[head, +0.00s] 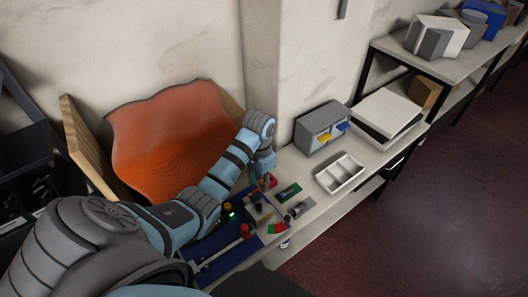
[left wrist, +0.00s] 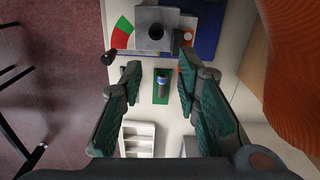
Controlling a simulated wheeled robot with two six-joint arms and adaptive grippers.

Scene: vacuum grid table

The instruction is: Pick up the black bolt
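A small dark, bolt-like piece with a pale blue-white band (left wrist: 162,82) lies on a green plate (left wrist: 160,99) in the left wrist view. It is too small to tell for sure that it is the black bolt. The green plate also shows in the head view (head: 287,194). My left gripper (left wrist: 157,100) is open, its green-padded fingers apart on either side of the plate in the picture, with nothing between them in its grip. In the head view the left gripper (head: 262,167) hangs above the table's back part. My right gripper is not in view.
A grey block with a dark round hole (left wrist: 156,32) and a red-green plate (left wrist: 121,35) lie beyond the green plate. A dark cylinder (head: 300,208) lies near the table's front edge. A white divided tray (head: 341,173) and a grey drawer box (head: 321,127) stand to the right.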

